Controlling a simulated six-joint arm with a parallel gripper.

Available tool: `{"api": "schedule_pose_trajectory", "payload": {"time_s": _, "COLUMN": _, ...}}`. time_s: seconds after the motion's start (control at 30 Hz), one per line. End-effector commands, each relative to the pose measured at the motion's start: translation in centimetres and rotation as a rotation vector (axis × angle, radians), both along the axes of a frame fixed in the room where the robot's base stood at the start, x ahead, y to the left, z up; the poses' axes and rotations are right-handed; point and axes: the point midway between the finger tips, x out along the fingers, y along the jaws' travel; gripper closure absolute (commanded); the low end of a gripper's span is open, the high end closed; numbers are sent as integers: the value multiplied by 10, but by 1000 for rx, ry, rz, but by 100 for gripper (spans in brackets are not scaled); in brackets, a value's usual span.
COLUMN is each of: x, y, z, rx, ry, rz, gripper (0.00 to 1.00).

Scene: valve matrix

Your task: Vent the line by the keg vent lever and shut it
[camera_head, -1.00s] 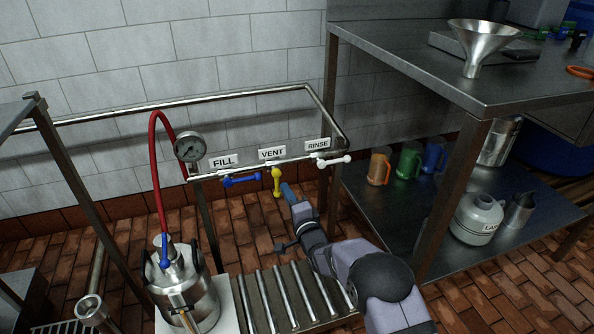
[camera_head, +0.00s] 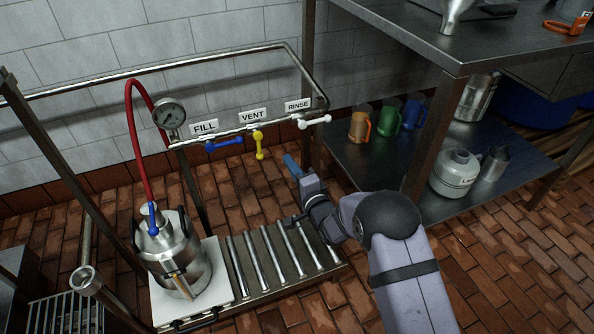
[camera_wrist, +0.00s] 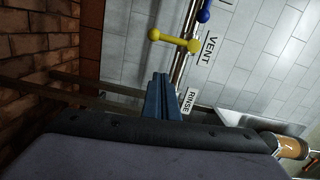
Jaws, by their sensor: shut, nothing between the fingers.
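The yellow vent lever (camera_head: 259,145) hangs down from the pipe under the VENT sign (camera_head: 253,115). In the wrist view the yellow lever (camera_wrist: 174,41) stands out across the pipe, beyond the fingertips. My gripper (camera_head: 291,165) is shut and empty, its blue fingers (camera_wrist: 161,97) together, to the lower right of the lever and apart from it. The keg (camera_head: 177,257) stands upright at left on a white plate, with a small blue lever (camera_head: 153,218) at its top and a red hose (camera_head: 136,145) running to the pressure gauge (camera_head: 169,115). The gauge reading is too small to tell.
The blue FILL lever (camera_head: 224,143) and white RINSE lever (camera_head: 314,121) lie along the pipe on either side of the yellow one. A roller rack (camera_head: 283,262) is below. A metal table (camera_head: 425,45) and shelf with mugs stand at right.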

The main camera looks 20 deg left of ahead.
Motion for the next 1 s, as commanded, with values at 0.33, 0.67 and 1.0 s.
{"api": "schedule_pose_trajectory", "payload": {"time_s": 0.33, "x": -27, "y": -30, "z": 1, "rx": -1, "ry": -1, "rz": 0, "gripper": 100}}
{"api": "schedule_pose_trajectory", "payload": {"time_s": 0.67, "x": -31, "y": -34, "z": 0, "rx": 0, "ry": -1, "rz": 0, "gripper": 100}}
{"api": "schedule_pose_trajectory", "payload": {"time_s": 1.0, "x": -6, "y": -76, "z": 8, "rx": -206, "ry": -5, "rz": -87, "gripper": 100}}
